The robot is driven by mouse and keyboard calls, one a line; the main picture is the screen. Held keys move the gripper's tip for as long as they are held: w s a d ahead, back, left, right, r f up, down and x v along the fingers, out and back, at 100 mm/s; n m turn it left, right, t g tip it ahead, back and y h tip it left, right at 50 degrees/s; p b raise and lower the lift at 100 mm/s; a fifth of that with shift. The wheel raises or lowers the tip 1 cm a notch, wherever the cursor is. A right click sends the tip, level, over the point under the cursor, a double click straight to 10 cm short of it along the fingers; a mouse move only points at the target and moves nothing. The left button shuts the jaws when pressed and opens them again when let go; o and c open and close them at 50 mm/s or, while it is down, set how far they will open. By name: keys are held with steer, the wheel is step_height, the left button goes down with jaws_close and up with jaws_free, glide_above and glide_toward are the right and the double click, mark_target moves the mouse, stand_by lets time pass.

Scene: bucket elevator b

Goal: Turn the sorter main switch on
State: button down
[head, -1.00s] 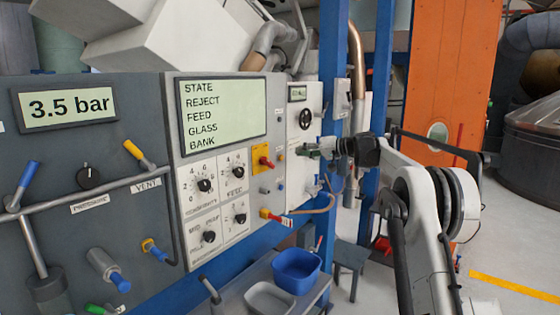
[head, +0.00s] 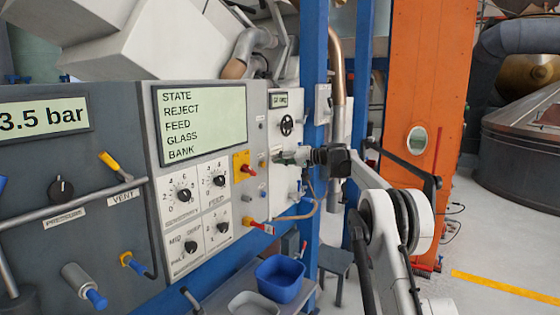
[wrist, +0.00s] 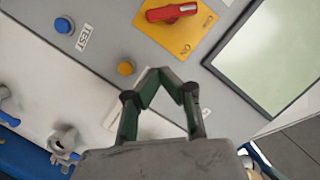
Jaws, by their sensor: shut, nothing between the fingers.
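The sorter main switch is a red rotary handle (head: 244,169) on a yellow plate (head: 238,160), right of the display on the light grey panel. My gripper (head: 275,159) is shut and empty, just right of the switch in the head view. In the wrist view my green-padded fingertips (wrist: 166,72) are below the plate, apart from the handle.
An amber lamp (wrist: 126,68) and a blue TEST button (wrist: 64,25) sit near the switch. The display (head: 203,125) is to its left. A red-handled lever (head: 262,227) sticks out below. A blue bin (head: 281,279) stands lower right. Open floor lies at right.

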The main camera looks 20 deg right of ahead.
mark_target(246, 169)
steer(key=p+x, duration=0.1)
steer(key=x, duration=0.5)
steer(key=shift+w, duration=0.1)
steer(key=shift+a+f, duration=0.2)
steer(key=shift+a, duration=0.05)
steer(key=shift+s+a+f, duration=0.9)
steer(key=shift+s+f, duration=0.05)
steer(key=shift+f, duration=0.25)
